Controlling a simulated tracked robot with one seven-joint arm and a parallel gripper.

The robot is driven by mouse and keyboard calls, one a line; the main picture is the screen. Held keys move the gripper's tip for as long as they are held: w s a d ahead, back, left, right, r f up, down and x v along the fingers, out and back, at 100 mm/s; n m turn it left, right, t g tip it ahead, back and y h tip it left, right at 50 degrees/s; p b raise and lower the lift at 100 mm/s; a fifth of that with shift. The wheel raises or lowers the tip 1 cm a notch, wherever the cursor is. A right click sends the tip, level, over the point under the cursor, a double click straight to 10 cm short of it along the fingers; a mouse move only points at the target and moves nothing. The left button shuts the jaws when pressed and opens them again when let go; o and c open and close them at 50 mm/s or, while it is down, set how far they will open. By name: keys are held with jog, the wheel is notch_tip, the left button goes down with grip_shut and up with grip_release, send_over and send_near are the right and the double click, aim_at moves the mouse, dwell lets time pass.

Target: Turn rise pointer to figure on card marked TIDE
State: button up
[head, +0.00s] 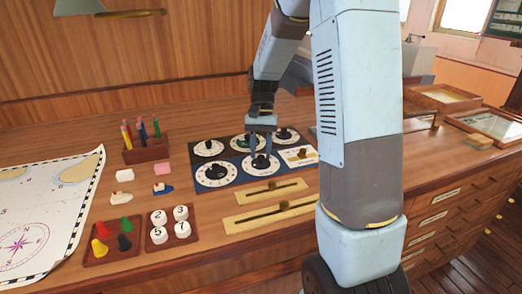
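A dark board with several round white dials (216,174) lies on the wooden counter. Each dial has a dark knob; the markings are too small to read, so I cannot tell which is the rise pointer. My gripper (261,152) points down over the front middle dial (260,167). Its two fingers are apart, one on each side above that dial's black knob (260,161); I cannot tell whether they touch it. The back middle dial (243,140) is partly hidden by my gripper. I cannot make out a card marked TIDE.
Trays of coloured pawns (112,239) and numbered discs (171,227), a pencil holder (147,150) and a chart (50,210) are left. My arm hides the counter's middle right.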

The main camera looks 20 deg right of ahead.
jog(key=shift+o, duration=1.1)
jog(key=v, duration=1.3)
jog(key=shift+w+r, duration=0.2)
jog(key=shift+r, duration=0.05)
jog(key=s+r+n+t, duration=0.1)
jog(key=s+t, duration=0.2)
jog(key=s, duration=0.5)
jog(key=s+a+r+n+t+h, duration=0.1)
jog(key=s+r+n+t, duration=0.1)
jog(key=s, duration=0.7)
jog(key=s+a+r+n+t, duration=0.1)
jog(key=s+t, duration=0.3)
jog(key=s, duration=0.5)
jog(key=shift+s+r+n+t+h, duration=0.3)
jog(key=shift+r+n+h, duration=0.1)
jog(key=shift+r, duration=0.1)
